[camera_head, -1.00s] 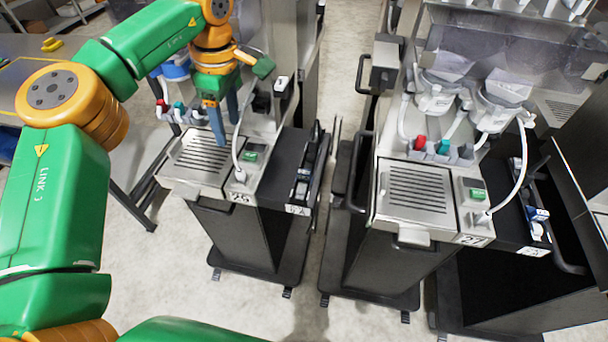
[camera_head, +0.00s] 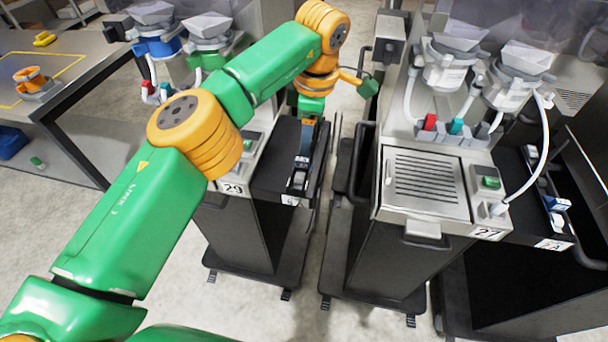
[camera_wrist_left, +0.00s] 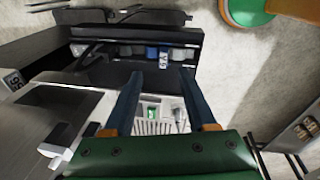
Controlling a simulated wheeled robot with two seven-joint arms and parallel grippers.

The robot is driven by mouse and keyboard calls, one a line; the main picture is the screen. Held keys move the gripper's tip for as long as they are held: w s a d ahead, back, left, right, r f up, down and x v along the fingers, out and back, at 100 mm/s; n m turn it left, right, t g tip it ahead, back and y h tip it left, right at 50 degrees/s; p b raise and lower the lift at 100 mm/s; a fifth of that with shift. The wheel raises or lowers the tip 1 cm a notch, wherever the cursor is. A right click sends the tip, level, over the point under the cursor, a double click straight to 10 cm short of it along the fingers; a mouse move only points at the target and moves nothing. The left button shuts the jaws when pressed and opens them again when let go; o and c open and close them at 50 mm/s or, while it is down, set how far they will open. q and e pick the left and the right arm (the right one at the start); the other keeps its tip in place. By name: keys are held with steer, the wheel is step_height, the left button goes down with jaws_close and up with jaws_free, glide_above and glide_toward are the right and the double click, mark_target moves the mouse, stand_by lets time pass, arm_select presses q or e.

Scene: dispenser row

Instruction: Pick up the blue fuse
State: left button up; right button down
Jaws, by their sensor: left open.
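A small blue fuse (camera_wrist_left: 151,53) sits in a row of grey and white pieces in a black tray (camera_wrist_left: 100,72) in the left wrist view. A piece with a white label and some blue (camera_wrist_left: 163,58) stands just right of it. My left gripper (camera_wrist_left: 161,76) is open and empty, with its two blue-grey fingers pointing at the row but apart from it. In the head view the left gripper (camera_head: 306,136) hangs over the black tray (camera_head: 268,183) beside the station labelled 29, and hides part of the row. My right gripper is not in view.
The station labelled 27 (camera_head: 430,185) stands to the right, with another black tray holding a blue and white piece (camera_head: 557,204) beyond it. A black handle rail (camera_head: 321,165) edges the tray near my gripper. A table (camera_head: 60,90) stands at the left.

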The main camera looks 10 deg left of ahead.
mark_target(302, 160)
arm_select(q)
steer(key=f+p, duration=0.1)
steer(key=f, duration=0.2)
steer(key=a+f+p, duration=0.1)
steer(key=f, duration=0.2)
steer(key=shift+a+f, duration=0.1)
steer(key=shift+f, duration=0.1)
steer(key=shift+w+f, duration=0.1)
steer(key=shift+f, duration=0.05)
steer(key=shift+d, duration=0.25)
steer(key=shift+c, duration=0.7)
steer(key=shift+a, duration=0.1)
jaws_close()
